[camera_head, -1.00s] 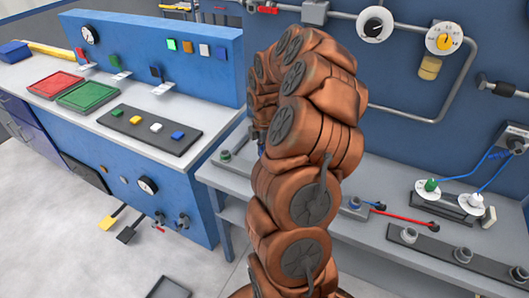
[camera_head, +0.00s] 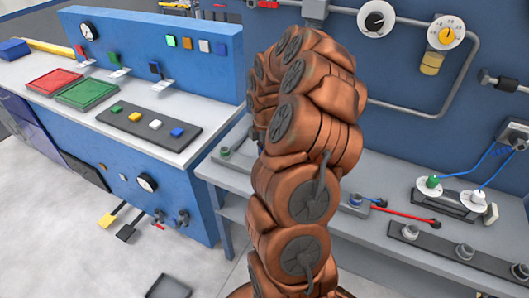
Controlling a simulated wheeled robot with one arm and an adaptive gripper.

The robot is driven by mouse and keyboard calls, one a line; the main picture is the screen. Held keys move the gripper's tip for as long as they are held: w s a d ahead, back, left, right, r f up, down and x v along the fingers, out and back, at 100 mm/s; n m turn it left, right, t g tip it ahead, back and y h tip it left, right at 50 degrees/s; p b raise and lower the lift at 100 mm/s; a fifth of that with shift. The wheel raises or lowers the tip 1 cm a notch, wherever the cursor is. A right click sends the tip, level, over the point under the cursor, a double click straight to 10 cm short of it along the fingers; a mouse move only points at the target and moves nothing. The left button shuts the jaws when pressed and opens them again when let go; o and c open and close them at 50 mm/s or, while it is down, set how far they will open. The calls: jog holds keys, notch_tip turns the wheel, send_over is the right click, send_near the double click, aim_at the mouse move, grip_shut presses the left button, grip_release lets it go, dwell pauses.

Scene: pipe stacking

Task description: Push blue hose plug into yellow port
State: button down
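My copper-coloured arm fills the middle of the camera_head view, and its end with my gripper is hidden behind its own links. No yellow port can be made out; the rail's middle is hidden by my arm.
A dark strip with grey sockets (camera_head: 465,250) runs along the bench front. Two white discs (camera_head: 429,187) with blue cables stand behind it.

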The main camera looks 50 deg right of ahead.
jog(key=c, duration=0.9)
grip_release()
jog(key=shift+o, duration=0.2)
jog(key=shift+r, duration=0.15)
notch_tip(320, 180, up, 11)
jog(key=shift+r, duration=0.4)
jog(key=shift+a, duration=0.1)
